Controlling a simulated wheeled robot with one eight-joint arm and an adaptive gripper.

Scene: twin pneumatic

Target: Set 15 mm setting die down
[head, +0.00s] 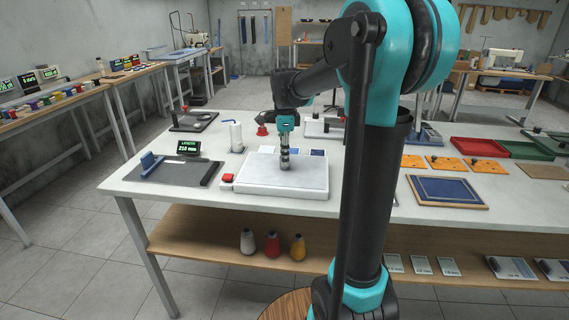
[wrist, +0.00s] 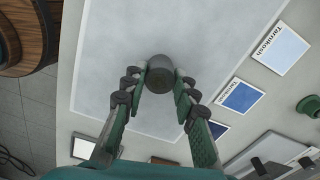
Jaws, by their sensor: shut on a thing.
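My gripper (head: 285,163) hangs pointing down over a white slab (head: 257,184) on the worktable. In the wrist view, the fingertips (wrist: 160,84) are shut on a dark grey cylinder, the setting die (wrist: 160,66), one finger on each side. Its round end faces the wrist camera. The pale slab surface (wrist: 115,45) lies beneath it. I cannot tell whether the die's lower end touches the slab. In the head view, the die is too small to tell from the fingers.
A red button (head: 227,178) sits at the slab's left end. Small printed cards (wrist: 242,97) lie beside the slab. A length display (head: 188,148), a white cylinder (head: 236,137) and a blue mat (head: 447,191) share the worktable (head: 370,204). The slab around the die is clear.

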